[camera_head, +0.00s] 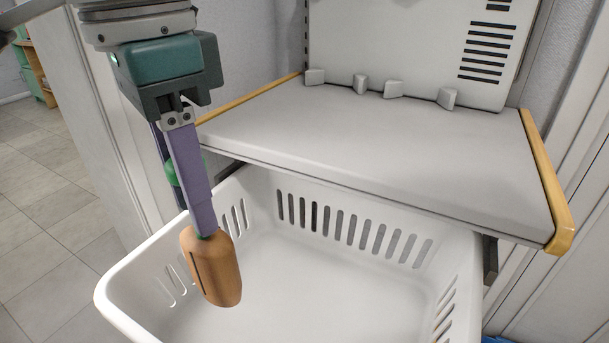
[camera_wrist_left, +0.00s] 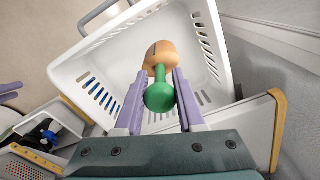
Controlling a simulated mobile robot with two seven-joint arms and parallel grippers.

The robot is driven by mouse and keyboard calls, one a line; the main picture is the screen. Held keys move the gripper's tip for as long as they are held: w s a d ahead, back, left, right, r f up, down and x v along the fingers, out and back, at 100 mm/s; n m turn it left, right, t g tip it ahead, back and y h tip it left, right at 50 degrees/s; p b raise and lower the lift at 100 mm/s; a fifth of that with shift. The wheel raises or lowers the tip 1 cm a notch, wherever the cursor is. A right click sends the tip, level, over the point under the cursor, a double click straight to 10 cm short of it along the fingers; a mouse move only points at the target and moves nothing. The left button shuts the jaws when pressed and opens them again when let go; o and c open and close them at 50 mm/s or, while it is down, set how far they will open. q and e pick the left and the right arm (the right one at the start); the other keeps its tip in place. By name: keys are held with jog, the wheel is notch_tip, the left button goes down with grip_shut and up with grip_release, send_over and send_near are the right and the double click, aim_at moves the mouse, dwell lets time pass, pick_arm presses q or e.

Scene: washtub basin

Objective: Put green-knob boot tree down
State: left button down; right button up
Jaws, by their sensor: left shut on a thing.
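My left gripper (camera_head: 203,232) has purple fingers and is shut on the boot tree. In the head view the boot tree's wooden body (camera_head: 212,268) hangs below the fingertips, over the left part of the white basket (camera_head: 118,292). In the left wrist view the green knob (camera_wrist_left: 160,97) sits between the fingers, with the wooden body (camera_wrist_left: 160,58) beyond it over the basket (camera_wrist_left: 215,25). The fingers hide part of the tree in the head view. I cannot tell whether it touches the basket's floor.
A grey shelf (camera_head: 380,150) with yellow side edges overhangs the back of the basket. Several small grey blocks (camera_head: 393,88) stand along its back. The visible basket floor (camera_head: 320,290) looks empty. Open tiled floor (camera_head: 50,240) lies to the left.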

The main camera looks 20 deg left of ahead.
aim_at(213, 272)
pick_arm(q)
notch_tip(213, 272, down, 10)
jog(key=b, duration=0.3)
jog(key=shift+f, duration=0.25)
jog(key=c, duration=0.5)
grip_release()
jog(key=shift+w+a+f, duration=0.1)
jog(key=r+p, duration=0.4)
jog(key=r, duration=0.8)
jog(key=shift+s+r+p, duration=0.15)
jog(key=shift+s+p, duration=0.05)
jog(key=shift+p, duration=0.1)
